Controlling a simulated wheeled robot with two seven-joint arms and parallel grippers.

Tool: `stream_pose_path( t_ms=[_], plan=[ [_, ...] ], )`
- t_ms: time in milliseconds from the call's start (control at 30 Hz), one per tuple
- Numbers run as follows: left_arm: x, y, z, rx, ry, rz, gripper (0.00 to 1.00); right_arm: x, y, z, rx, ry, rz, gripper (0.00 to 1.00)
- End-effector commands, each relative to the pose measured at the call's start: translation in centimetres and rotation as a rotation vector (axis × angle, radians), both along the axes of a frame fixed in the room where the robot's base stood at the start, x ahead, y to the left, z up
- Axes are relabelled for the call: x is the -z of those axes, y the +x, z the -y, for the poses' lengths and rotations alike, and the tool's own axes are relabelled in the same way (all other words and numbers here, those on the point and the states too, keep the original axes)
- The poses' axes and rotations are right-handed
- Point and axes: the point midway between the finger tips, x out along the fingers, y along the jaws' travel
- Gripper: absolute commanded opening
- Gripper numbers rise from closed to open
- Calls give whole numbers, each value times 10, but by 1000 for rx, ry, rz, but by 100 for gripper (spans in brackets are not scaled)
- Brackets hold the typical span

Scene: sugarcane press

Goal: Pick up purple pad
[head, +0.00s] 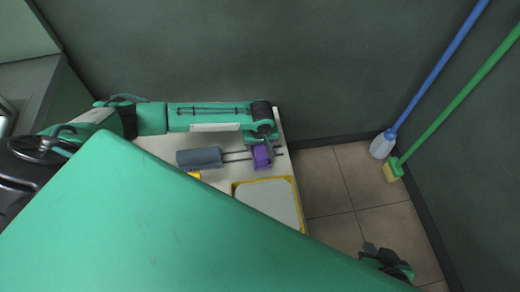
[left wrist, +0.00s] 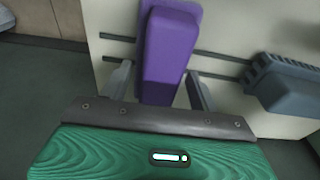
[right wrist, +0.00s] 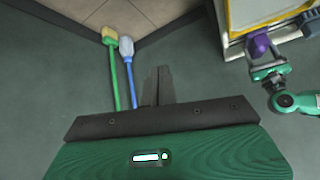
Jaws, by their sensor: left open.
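The purple pad (head: 261,157) sits at the right end of two thin dark rods on the white table. My left gripper (head: 266,142) is over it. In the left wrist view, the pad (left wrist: 170,45) rises between the two spread fingers of this gripper (left wrist: 160,88), with a visible gap on the right side. The jaws are open. The right wrist view also shows the pad (right wrist: 258,44), with my left gripper (right wrist: 268,70) beside it. My right gripper (head: 388,264) is away to the right above the floor. Its fingers (right wrist: 157,86) are together and empty.
A grey-blue cylinder block (head: 199,158) lies on the rods left of the pad. A yellow-rimmed tray (head: 291,186) is at the table's right front. A blue-handled mop (head: 382,145) and green-handled broom (head: 394,170) lean at the right wall. My green arm hides the front table.

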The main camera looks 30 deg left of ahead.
Motion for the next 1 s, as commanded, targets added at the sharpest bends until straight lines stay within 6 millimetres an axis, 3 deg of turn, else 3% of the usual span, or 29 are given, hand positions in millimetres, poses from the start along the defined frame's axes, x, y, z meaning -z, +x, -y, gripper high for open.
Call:
stream_pose_path(
  t_ms=[67, 300, 400, 767, 1000],
  plan=[
    [0, 0, 0, 0, 0, 0, 62, 0, 0, 0, 0, 0, -1, 0],
    [-1, 0, 0, 0, 0, 0, 17, 0, 0, 0, 0, 0, -1, 0],
    [-1, 0, 0, 0, -1, 1, 7, 0, 0, 0, 1, -1, -1, 0],
    [-9, 0, 0, -1, -2, 1, 7, 0, -3, 2, 2, -9, -22, 0],
    [-46, 1, 0, 0, -2, 3, 7, -10, -13, 22, 28, -62, -125, 0]
  ],
)
